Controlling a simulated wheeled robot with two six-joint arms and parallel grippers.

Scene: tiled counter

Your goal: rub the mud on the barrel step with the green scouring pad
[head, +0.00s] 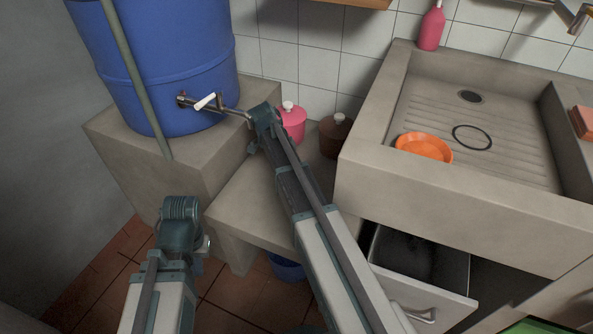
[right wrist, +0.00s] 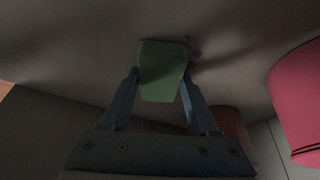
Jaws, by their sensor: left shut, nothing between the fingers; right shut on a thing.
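The green scouring pad (right wrist: 162,75) is between the fingers of my right gripper (right wrist: 162,88) in the right wrist view. It lies close against a grey concrete surface; contact is hard to tell. A few dark specks and dark streaks (right wrist: 205,62) show just right of the pad; I cannot tell mud from shadow. In the head view the blue barrel (head: 165,75) stands on a concrete block (head: 110,145), with a lower concrete ledge (head: 232,195) beside it. My right arm hides the pad there. My left gripper (head: 182,215) is shut and empty, low in front of the block.
A pink pot (head: 292,125) and a brown pot (head: 333,138) stand behind my right arm. The barrel's tap (head: 210,102) juts toward that arm. A concrete sink (head: 400,190) with an orange bowl (head: 424,148) is at right, above an open drawer (head: 420,290). A blue bucket (head: 287,268) is below.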

